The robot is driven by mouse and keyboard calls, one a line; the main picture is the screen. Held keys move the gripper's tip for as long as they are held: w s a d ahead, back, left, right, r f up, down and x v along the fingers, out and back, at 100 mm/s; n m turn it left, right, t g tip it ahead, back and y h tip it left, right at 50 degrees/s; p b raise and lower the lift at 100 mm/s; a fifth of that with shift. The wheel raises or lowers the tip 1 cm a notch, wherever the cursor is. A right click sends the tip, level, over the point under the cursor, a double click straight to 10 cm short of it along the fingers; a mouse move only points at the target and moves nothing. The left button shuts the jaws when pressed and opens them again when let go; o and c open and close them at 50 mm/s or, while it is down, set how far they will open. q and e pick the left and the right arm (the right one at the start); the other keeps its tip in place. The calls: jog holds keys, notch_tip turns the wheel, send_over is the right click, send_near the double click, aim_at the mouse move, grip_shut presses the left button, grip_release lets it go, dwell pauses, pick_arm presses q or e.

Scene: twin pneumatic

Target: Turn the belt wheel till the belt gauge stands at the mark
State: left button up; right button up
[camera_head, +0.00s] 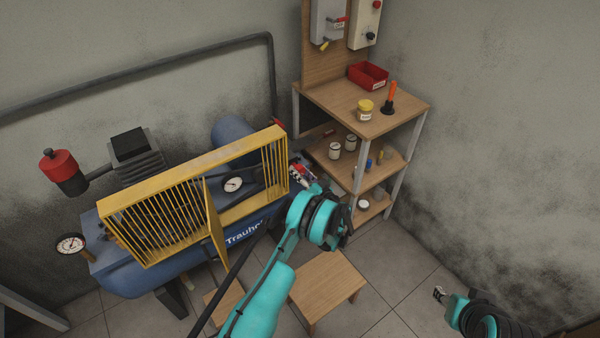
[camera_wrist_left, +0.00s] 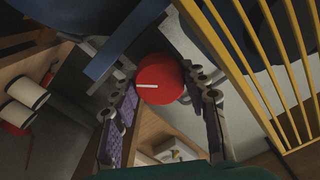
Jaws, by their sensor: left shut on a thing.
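A round red knob with a white line (camera_wrist_left: 160,80) sits between the fingers of my left gripper (camera_wrist_left: 163,92) in the left wrist view. I take it to be the belt wheel. My left gripper (camera_head: 303,171) is shut on it at the right end of the yellow guard (camera_head: 190,190) in the head view, and hides most of it there. A round white gauge (camera_head: 233,184) shows in the guard's opening; its needle and mark are too small to read. My right gripper (camera_head: 438,293) is at the lower right, away from the machine; its fingers are too small to judge.
A blue compressor (camera_head: 150,276) carries the guard. Another gauge (camera_head: 70,244) stands at its left end. A wooden shelf (camera_head: 400,110) with a red bin (camera_head: 368,76) and jars stands close behind my left gripper. A low stool (camera_head: 328,285) is on the floor. Floor at right is clear.

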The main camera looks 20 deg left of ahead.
pick_arm(q)
jog(key=m, duration=0.5)
jog(key=shift+m, duration=0.3)
jog(key=m, duration=0.5)
jog(key=shift+f+m, duration=0.1)
jog(key=shift+m, duration=0.2)
jog(key=o, duration=1.2)
jog(key=shift+d, duration=0.1)
jog(key=v, duration=1.1)
jog(key=shift+s+d, duration=0.2)
jog(key=shift+d, duration=0.2)
